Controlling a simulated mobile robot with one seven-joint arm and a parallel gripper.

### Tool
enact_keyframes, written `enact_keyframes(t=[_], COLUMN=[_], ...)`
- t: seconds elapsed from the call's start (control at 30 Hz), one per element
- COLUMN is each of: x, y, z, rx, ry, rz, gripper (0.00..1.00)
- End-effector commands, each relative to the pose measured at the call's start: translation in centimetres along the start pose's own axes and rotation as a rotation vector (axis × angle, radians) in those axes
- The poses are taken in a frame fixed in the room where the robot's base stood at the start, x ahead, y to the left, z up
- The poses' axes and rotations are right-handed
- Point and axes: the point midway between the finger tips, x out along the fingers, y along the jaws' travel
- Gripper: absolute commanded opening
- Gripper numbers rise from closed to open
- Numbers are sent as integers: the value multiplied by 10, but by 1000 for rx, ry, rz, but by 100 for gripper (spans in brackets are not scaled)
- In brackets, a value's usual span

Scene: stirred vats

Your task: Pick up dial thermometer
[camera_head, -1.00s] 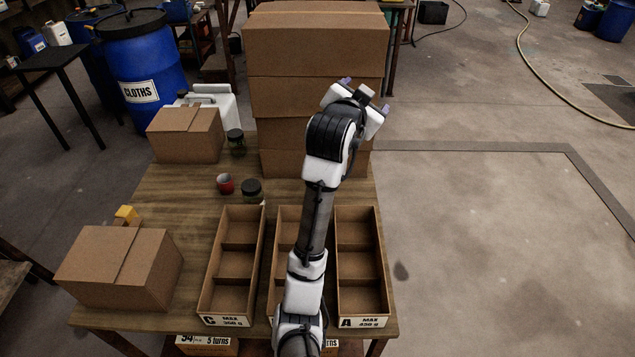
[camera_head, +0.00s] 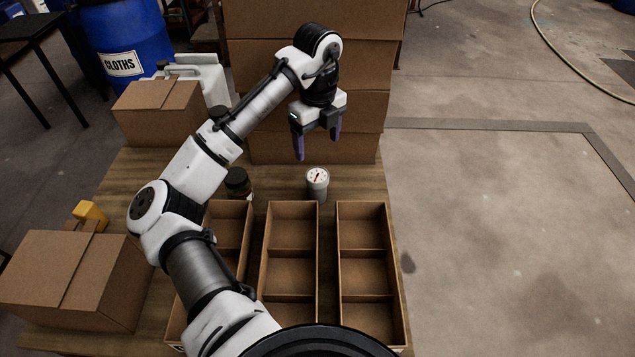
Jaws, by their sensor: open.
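The dial thermometer (camera_head: 317,183) stands on the wooden table behind the open cardboard trays, with its round white dial and red needle facing up. Its body is a short grey-white cylinder. My gripper (camera_head: 318,147) is open and empty, its two purple fingers pointing down. In the picture it appears just above the thermometer, and it is not touching it. I cannot tell the exact height of the gap.
Three divided cardboard trays (camera_head: 289,205) stand in front of the thermometer. A dark-lidded jar (camera_head: 238,183) stands to its left. Tall stacked boxes (camera_head: 270,146) rise behind. A closed box (camera_head: 70,275) sits at front left, near a yellow object (camera_head: 91,214).

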Motion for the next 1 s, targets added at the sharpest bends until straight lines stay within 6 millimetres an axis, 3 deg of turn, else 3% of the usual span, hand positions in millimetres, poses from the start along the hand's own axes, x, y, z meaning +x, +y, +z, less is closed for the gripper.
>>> enact_keyframes(t=[0.03, 0.27, 0.53, 0.83, 1.0], x=[10, 31, 81, 103, 126], y=[0, 0, -1, -1, 0], z=[0, -1, -1, 0, 2], rx=[0, 0, -1, -1, -4], ry=[-1, 4, 3, 1, 1], rz=[-1, -2, -3, -3, -2], gripper=[77, 77, 77, 77, 77])
